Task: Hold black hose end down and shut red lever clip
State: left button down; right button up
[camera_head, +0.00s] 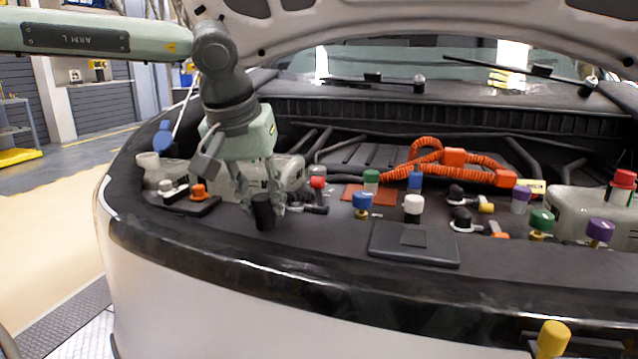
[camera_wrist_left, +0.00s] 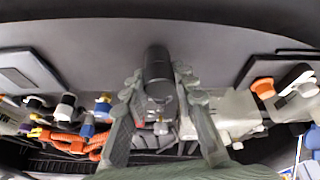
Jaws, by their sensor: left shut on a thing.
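My left gripper (camera_head: 261,203) reaches down to the black panel at the front of the engine bay. It is shut on a black cylinder, which looks like the black hose end (camera_head: 263,214). In the left wrist view the hose end (camera_wrist_left: 158,66) stands between the two fingertips (camera_wrist_left: 160,91), with grey fittings behind it. I cannot tell whether it is fully seated. A small red-topped part (camera_head: 317,183) stands just right of the gripper; I cannot tell whether it is the red lever clip or how it stands. My right gripper is not in view.
Several coloured caps crowd the panel to the right, including a blue cap (camera_head: 362,200) and a white cap (camera_head: 413,203). A flat black box (camera_head: 414,243) lies in front. An orange corrugated hose (camera_head: 470,170) runs behind. Orange and white caps stand close left. The raised hood hangs above.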

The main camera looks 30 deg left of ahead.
pick_arm(q)
jog(key=shift+r+p, duration=1.5)
jog(key=shift+r, duration=0.5)
